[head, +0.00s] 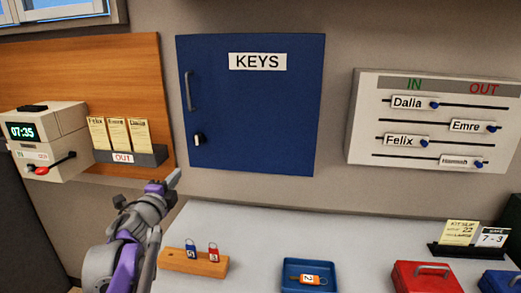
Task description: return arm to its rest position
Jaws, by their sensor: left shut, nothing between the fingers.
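My left gripper (165,185) reaches up from the lower left, with its arm below it. It is shut and empty, in front of the wooden panel's lower right edge and left of the desk. It appears apart from the blue key cabinet (252,120), which hangs shut on the wall with a KEYS label, a handle and a lock on its left side. My right gripper is not in view.
A wooden key block (195,262) with two tagged keys sits on the grey desk (340,235), close to my left arm. A blue tray (310,288) holds an orange-tagged key. A red box (428,280) stands right. A time clock (45,140), card rack (130,156) and IN/OUT board (432,150) are behind.

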